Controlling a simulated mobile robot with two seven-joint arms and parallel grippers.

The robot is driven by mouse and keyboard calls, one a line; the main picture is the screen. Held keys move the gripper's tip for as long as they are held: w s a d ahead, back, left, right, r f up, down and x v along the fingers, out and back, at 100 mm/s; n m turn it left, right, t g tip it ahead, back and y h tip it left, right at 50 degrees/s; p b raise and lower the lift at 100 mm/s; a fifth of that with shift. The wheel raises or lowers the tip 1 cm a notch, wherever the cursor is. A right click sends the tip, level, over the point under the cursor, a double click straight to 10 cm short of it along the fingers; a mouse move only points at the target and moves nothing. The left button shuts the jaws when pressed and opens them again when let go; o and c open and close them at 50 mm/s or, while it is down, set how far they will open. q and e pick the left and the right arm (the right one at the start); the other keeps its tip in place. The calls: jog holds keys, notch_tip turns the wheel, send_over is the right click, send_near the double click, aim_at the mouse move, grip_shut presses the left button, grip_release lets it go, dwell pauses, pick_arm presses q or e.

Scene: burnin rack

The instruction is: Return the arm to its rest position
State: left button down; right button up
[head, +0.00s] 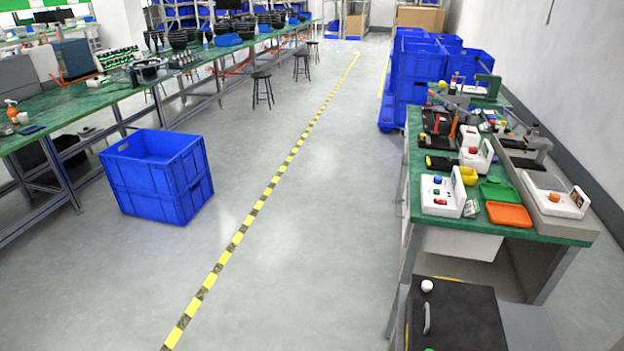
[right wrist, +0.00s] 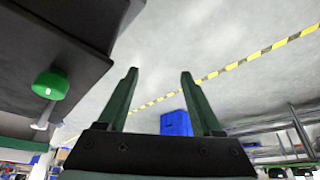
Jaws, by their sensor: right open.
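My right gripper (right wrist: 159,74) shows in the right wrist view, with its two dark green fingers spread apart. Neither finger touches anything. To its left in that view is a dark box-like body with a round green knob (right wrist: 50,86) and a metal handle (right wrist: 44,118). No arm or gripper of mine shows in the head view, and my left gripper is in neither view.
In the head view a black-topped cabinet (head: 470,315) with a white knob (head: 427,286) stands close at bottom right. A green workbench (head: 470,228) with devices is behind it. Blue crates (head: 150,200) stand at left. The floor around the yellow-black line (head: 238,237) is clear.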

jog(key=s+r+m+t, duration=0.2)
jog(key=s+t, duration=0.3)
jog(key=s, duration=1)
jog(key=shift+a+r+m, duration=0.25)
jog(key=shift+r+m, duration=0.05)
jog(key=shift+m, duration=0.2)
